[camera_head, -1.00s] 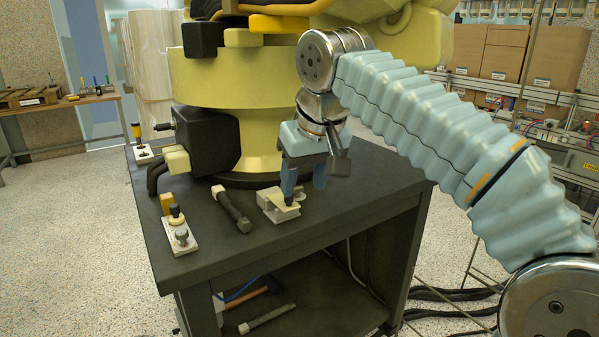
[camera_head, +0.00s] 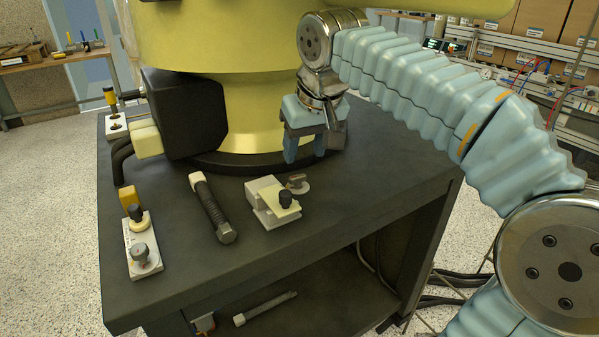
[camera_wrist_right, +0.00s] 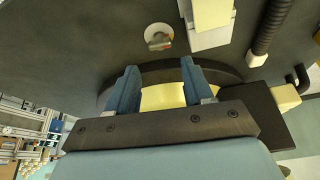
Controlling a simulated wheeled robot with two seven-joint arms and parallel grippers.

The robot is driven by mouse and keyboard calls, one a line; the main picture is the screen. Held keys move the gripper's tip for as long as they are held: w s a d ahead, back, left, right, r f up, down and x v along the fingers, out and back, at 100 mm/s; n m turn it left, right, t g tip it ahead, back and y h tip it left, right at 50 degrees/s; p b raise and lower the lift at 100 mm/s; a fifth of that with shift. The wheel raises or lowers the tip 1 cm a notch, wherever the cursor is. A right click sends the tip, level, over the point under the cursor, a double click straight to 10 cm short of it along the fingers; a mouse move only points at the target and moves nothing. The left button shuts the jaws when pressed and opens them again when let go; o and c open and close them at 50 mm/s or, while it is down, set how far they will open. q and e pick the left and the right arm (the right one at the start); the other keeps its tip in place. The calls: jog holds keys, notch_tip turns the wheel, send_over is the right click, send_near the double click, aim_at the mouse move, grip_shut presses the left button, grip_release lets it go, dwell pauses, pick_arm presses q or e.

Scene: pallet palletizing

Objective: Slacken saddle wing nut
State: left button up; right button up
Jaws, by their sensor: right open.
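A small round metal piece with a wing-shaped top, which looks like the wing nut (camera_head: 298,183), is at the saddle's far right side. In the right wrist view the wing nut (camera_wrist_right: 158,37) shows as a pale disc with a reddish-grey wing, beside the saddle (camera_wrist_right: 210,14). My right gripper (camera_head: 305,152) is open and empty, fingers pointing down, beyond the wing nut and apart from it. It also shows in the wrist view (camera_wrist_right: 158,80). My left gripper is out of view.
A black threaded bolt-like rod (camera_head: 212,208) lies left of the saddle. A white plate with knobs (camera_head: 140,245) is near the table's left edge. A yellow machine base (camera_head: 240,115) and black box (camera_head: 185,112) stand behind. The table's front right is clear.

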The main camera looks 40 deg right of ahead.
aim_at(297, 176)
jog(key=x, duration=0.7)
jog(key=shift+w+f+b, duration=0.1)
jog(key=shift+b, duration=0.3)
jog(key=c, duration=0.8)
